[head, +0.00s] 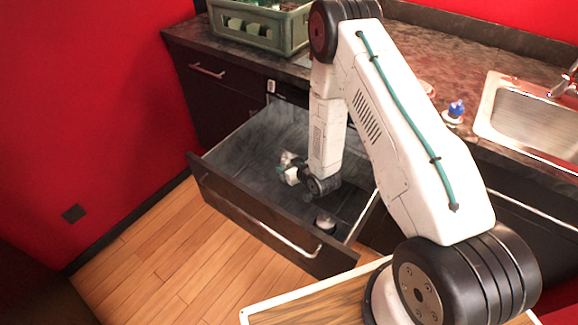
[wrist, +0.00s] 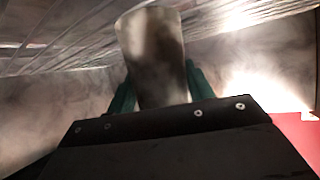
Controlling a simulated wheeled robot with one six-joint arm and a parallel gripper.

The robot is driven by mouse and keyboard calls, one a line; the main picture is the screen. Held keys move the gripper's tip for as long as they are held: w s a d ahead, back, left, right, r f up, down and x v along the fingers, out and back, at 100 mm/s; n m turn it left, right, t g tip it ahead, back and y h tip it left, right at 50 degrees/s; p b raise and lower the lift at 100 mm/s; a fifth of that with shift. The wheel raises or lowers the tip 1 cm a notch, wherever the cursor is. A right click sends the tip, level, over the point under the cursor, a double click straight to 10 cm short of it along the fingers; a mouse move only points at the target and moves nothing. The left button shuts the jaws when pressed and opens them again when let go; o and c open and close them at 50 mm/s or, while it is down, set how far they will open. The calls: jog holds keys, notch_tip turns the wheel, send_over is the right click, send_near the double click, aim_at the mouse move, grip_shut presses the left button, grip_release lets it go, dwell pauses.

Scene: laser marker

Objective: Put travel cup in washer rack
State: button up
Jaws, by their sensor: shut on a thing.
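My gripper (head: 284,168) is low inside the open pull-out drawer (head: 245,213) under the counter, which has a dark front and grey inner walls. In the wrist view, the teal fingers of my gripper (wrist: 160,85) are on either side of a greyish, smooth, tapered cup (wrist: 152,50), and they are shut on it. The cup stands up between the fingers in that view. In the head view the held cup is too small and too covered by my wrist to make out clearly. I cannot tell whether it touches the drawer floor.
A small light cup-like thing (head: 325,222) sits in the drawer near its front right. A green crate (head: 262,28) with glassware stands on the dark counter (head: 420,70). A blue-topped item (head: 455,110) is beside the sink (head: 535,120). A red wall borders the left.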

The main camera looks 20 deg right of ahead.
jog(key=o, duration=1)
jog(key=shift+f, duration=0.15)
jog(key=shift+o, duration=0.2)
